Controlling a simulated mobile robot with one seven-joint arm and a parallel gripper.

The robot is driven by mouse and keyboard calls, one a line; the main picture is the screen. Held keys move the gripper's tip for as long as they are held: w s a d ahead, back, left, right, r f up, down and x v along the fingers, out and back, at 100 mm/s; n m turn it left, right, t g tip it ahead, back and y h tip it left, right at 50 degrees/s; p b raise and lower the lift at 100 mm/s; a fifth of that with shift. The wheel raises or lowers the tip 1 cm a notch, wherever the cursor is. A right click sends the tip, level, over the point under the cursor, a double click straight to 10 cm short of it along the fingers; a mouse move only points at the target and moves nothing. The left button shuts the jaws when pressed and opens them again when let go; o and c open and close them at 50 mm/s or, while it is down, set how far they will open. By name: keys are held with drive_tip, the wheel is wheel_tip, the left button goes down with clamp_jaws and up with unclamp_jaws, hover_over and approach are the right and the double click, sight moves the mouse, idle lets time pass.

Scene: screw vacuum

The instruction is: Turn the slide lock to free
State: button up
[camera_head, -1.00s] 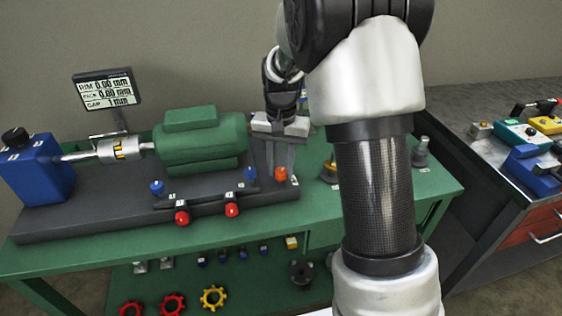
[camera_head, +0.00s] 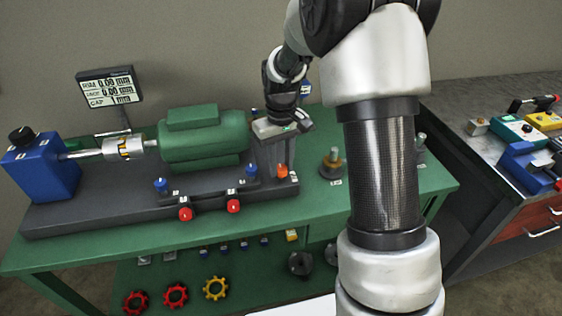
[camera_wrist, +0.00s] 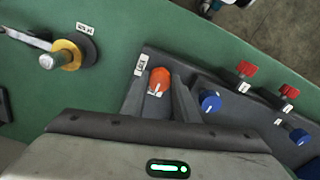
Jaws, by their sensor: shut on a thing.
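The orange knob (camera_wrist: 159,80), which I take to be the slide lock, stands at the right end of the dark base (camera_head: 110,211) in the head view. A white mark shows on its top in the wrist view, beside a small label (camera_wrist: 140,64) too small to read. My gripper (camera_wrist: 161,88) points down at the knob, one grey finger on each side, and is shut on it. In the head view the orange knob (camera_head: 282,170) shows just under the fingers, partly hidden.
Blue knobs (camera_wrist: 210,101) and red knobs (camera_wrist: 246,69) stand close beside the fingers. The green motor (camera_head: 203,141) is left of my gripper. A brass-and-black part (camera_head: 332,163) stands to the right on the green table (camera_head: 300,207). A display (camera_head: 108,88) stands at the back left.

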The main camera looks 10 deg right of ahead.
sight(281, 168)
idle(0.3)
drive_tip(key=o, duration=1.1)
drive_tip(key=shift+c, duration=0.2)
drive_tip(key=shift+r, duration=0.1)
wheel_tip(281, 168, up, 17)
drive_tip(key=p, duration=0.3)
drive_tip(key=shift+r, duration=0.15)
